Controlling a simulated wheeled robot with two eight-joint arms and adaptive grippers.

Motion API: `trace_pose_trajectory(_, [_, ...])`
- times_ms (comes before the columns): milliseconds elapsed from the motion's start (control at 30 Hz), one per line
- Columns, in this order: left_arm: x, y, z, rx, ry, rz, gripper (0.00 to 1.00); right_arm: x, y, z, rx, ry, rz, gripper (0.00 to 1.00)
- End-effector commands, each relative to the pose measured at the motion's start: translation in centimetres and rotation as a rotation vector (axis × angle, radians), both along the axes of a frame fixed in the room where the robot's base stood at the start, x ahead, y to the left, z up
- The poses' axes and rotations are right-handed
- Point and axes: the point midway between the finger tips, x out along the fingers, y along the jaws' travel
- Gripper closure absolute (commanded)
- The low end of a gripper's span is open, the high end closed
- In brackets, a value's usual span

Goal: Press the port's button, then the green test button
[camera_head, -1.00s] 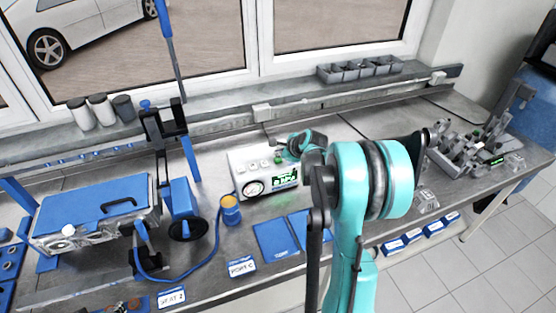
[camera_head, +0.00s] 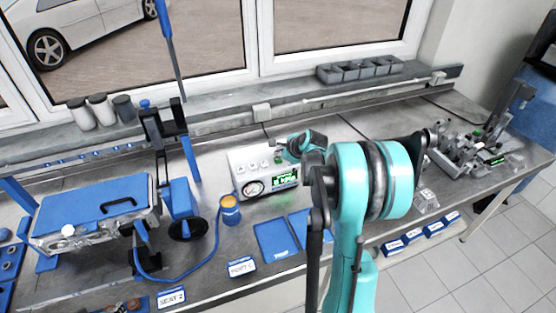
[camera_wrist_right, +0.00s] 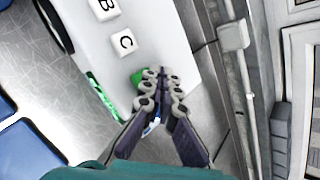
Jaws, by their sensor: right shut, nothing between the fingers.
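The white tester box (camera_head: 236,160) stands mid-bench with a round gauge (camera_head: 253,188), a lit green display (camera_head: 285,178) and a row of buttons. The right wrist view shows white buttons B (camera_wrist_right: 103,6) and C (camera_wrist_right: 125,42) and the green button (camera_wrist_right: 138,77). My right gripper (camera_wrist_right: 161,76) is shut and empty, its fingertips right beside the green button and partly covering it; I cannot tell whether they touch. In the head view my right gripper (camera_head: 284,147) is over the box's right rear corner. My left gripper is not in view. A card (camera_head: 242,267) reads PORT C.
A blue-topped engine part (camera_head: 85,210) and a blue stand are at left. A yellow-orange cylinder (camera_head: 230,212) with a blue hose is beside the box. Blue mats (camera_head: 273,243) lie in front. Grey bins (camera_head: 350,73) sit on the rear ledge; metal parts (camera_head: 465,150) stand at right.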

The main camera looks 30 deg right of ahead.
Motion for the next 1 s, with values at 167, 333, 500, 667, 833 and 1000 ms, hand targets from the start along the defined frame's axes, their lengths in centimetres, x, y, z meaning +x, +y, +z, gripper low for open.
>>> trace_pose_trajectory(167, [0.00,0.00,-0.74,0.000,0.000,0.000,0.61,-0.01,0.01,-0.73,0.000,0.000,0.000,1.00])
trace_pose_trajectory(333, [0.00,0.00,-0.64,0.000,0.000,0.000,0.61,-0.01,0.01,-0.63,0.000,0.000,0.000,1.00])
trace_pose_trajectory(500, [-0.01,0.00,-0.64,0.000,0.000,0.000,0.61,-0.01,0.01,-0.65,0.000,0.000,0.000,1.00])
trace_pose_trajectory(667, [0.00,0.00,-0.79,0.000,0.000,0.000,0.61,0.00,0.01,-0.79,0.000,0.000,0.000,1.00])
trace_pose_trajectory(833, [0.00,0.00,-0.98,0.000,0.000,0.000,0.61,-0.01,0.00,-1.02,0.000,0.000,0.000,1.00])
trace_pose_trajectory(1000, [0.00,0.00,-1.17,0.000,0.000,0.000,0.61,-0.01,0.01,-1.22,0.000,0.000,0.000,1.00])
